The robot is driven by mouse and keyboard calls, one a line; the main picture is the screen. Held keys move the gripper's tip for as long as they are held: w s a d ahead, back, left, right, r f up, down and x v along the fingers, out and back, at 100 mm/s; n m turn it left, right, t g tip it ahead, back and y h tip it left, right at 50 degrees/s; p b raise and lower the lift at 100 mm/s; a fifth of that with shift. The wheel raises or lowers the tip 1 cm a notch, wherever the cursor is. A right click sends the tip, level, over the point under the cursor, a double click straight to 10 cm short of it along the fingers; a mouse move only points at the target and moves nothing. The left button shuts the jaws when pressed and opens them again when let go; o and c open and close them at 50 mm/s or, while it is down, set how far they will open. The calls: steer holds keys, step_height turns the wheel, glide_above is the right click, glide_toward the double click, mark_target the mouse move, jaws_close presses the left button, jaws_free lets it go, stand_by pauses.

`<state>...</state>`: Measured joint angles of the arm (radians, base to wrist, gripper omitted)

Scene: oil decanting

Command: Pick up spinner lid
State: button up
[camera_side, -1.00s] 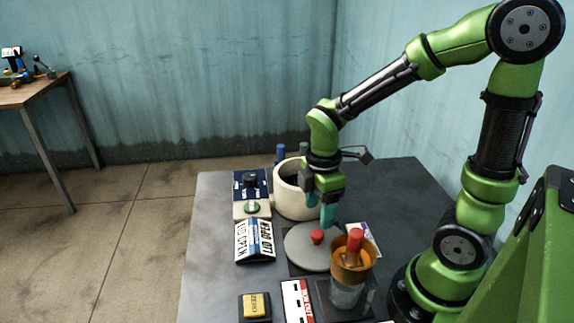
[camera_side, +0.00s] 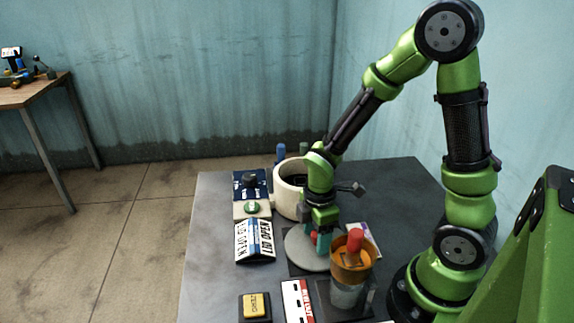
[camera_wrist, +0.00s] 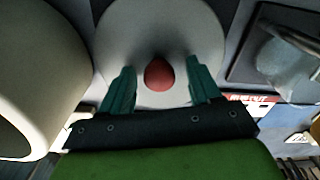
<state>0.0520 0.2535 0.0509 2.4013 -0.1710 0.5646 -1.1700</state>
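The spinner lid (camera_side: 301,248) is a flat grey disc with a red knob, lying on a dark square on the table. In the wrist view the lid (camera_wrist: 125,30) and its red knob (camera_wrist: 158,74) show clearly. My gripper (camera_side: 318,245) is low over the lid. In the wrist view my gripper (camera_wrist: 160,85) is open, with one teal finger on each side of the knob and a gap to it on both sides. In the side view the fingers partly hide the knob.
A cream pot (camera_side: 288,190) stands close behind the gripper. A jar with an orange top and red handle (camera_side: 351,262) stands close in front, to the right. A sign (camera_side: 254,241), a control box (camera_side: 251,186) and a yellow button (camera_side: 255,306) lie to the left.

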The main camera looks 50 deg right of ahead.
jaws_close()
